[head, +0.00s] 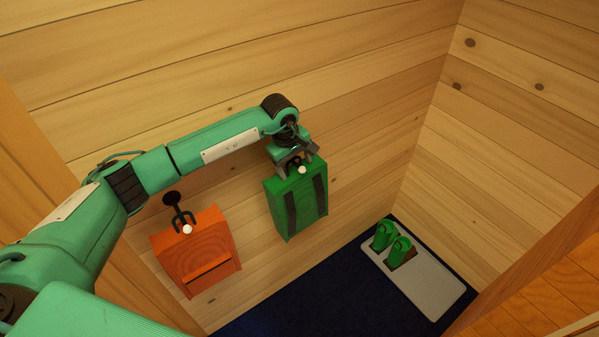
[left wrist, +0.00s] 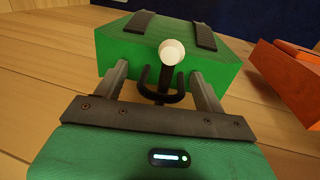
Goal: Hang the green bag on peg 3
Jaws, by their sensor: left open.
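The green bag (head: 297,201), boxy with two dark straps, is against the log wall in the head view. A peg with a white ball tip (head: 302,169) shows at its top; I cannot read its number. In the left wrist view the bag (left wrist: 120,50) lies just beyond the fingers, with its dark handle loop (left wrist: 148,92) around or beside the peg below the white tip (left wrist: 172,52). My left gripper (head: 298,158) is open, its fingers on either side of the loop and peg. My right gripper is not in view.
An orange bag (head: 195,262) hangs to the left on another white-tipped peg (head: 187,229); it also shows at the right of the left wrist view (left wrist: 285,80). A pale tray (head: 428,284) with green shoes (head: 399,250) stands on the dark blue floor mat (head: 300,300).

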